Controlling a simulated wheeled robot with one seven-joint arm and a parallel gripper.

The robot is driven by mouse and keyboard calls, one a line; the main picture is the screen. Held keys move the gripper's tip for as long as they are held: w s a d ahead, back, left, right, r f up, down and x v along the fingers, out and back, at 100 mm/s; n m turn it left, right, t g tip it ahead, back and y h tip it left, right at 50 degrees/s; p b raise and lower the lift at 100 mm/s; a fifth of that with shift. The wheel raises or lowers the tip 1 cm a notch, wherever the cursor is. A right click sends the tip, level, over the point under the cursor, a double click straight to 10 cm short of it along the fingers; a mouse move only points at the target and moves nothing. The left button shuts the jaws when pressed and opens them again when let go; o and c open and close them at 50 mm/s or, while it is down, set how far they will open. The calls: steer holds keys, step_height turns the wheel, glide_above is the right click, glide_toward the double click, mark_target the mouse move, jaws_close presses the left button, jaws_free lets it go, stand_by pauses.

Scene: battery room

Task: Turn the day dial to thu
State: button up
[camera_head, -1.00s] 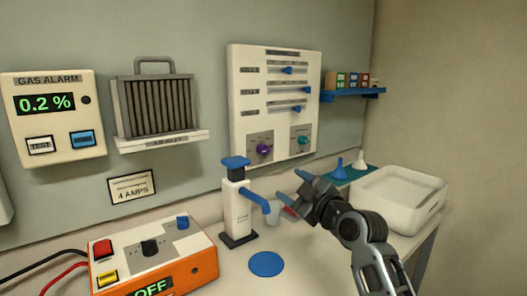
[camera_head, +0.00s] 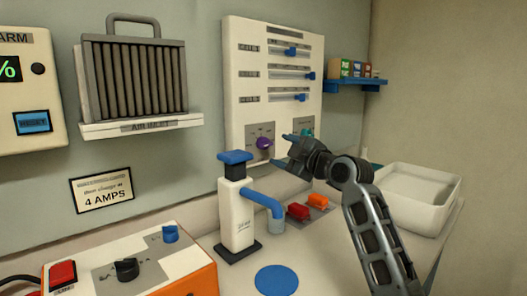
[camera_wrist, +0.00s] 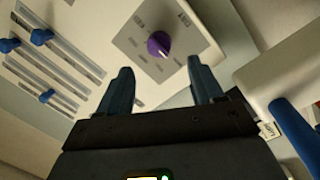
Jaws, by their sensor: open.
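A purple dial (camera_head: 264,143) sits on a grey plate low on the white wall panel (camera_head: 240,60). A teal dial (camera_head: 307,133) is to its right, partly behind my gripper. I cannot read the plate labels, so I cannot tell which is the day dial. In the wrist view the purple dial (camera_wrist: 158,44) lies ahead, between the fingers in the picture, its face and printed marks blurred. My gripper (camera_head: 282,152) is open and empty, in front of the panel's lower part. The fingers (camera_wrist: 159,75) appear short of the purple dial and not touching it.
A white pump bottle (camera_head: 238,210) with a blue spout stands on the bench below the panel. Red and orange clips (camera_head: 308,206) lie beside it. A white basin (camera_head: 415,197) is at right, an orange charger (camera_head: 200,280) at front left. Three blue sliders (camera_head: 302,75) are above the dials.

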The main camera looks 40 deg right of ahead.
mark_target(267, 145)
steer(key=w, duration=0.2)
steer(key=w+p, duration=0.1)
steer(key=w, duration=0.4)
steer(key=shift+w+d, duration=0.15)
steer(key=shift+d, duration=0.15)
steer(key=shift+c, duration=0.2)
steer(key=c, duration=1)
